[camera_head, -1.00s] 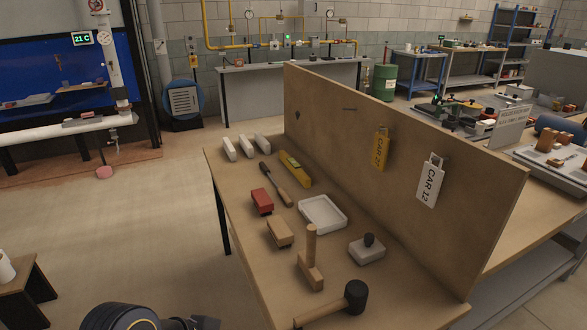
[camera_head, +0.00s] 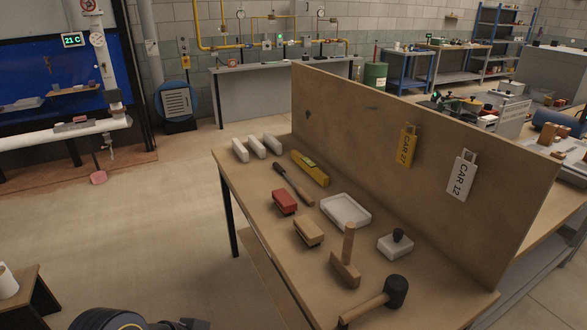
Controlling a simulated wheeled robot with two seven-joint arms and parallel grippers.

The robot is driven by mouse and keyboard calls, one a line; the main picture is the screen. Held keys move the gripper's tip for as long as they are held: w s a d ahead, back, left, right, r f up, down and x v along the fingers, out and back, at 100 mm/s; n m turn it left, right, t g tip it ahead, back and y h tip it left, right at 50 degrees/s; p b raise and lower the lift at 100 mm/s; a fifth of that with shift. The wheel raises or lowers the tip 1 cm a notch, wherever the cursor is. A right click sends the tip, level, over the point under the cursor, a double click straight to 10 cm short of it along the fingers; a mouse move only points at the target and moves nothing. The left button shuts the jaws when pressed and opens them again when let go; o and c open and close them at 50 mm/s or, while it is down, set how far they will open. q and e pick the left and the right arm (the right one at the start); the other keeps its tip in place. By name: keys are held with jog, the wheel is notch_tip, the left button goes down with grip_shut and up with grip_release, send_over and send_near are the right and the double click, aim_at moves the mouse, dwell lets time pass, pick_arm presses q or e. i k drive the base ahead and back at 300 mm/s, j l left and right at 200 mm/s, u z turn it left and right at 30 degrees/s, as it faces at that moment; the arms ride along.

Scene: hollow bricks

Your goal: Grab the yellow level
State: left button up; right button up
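The yellow level (camera_head: 309,168) lies flat on the wooden workbench (camera_head: 262,212), near its far end and close to the upright board. A greenish patch shows on its top. A dark-bladed tool with a wooden handle (camera_head: 293,184) lies just to its left and front, and several white blocks (camera_head: 257,147) lie behind it to the left. A dark, rounded part of my own body shows at the bottom edge, left of the bench. No gripper fingers can be made out, and nothing touches the level.
On the bench are a red block (camera_head: 284,202), a tan block (camera_head: 308,231), a white tray (camera_head: 346,211), a wooden mallet (camera_head: 346,262), a white block with a dark knob (camera_head: 395,244) and a black-headed mallet (camera_head: 396,291). An upright board (camera_head: 400,190) closes the right side.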

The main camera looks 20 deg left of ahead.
aim_at(309, 167)
jog(key=i+j+z, duration=0.1)
jog(key=j, duration=0.9)
jog(key=j+z, duration=0.1)
jog(key=j, duration=0.9)
jog(key=i+j, duration=0.3)
jog(key=i+j+z, duration=0.1)
jog(key=i+j, duration=0.25)
jog(key=j, duration=0.15)
jog(key=i+j, duration=0.3)
jog(key=i+j+z, duration=0.1)
jog(key=i+j, duration=0.2)
jog(key=j, duration=0.25)
jog(key=i+j, duration=0.3)
jog(key=j, duration=0.15)
jog(key=i+j+z, duration=0.1)
jog(key=i+j, duration=0.15)
jog(key=j, duration=0.2)
jog(key=i+j, duration=0.3)
jog(key=i, duration=0.15)
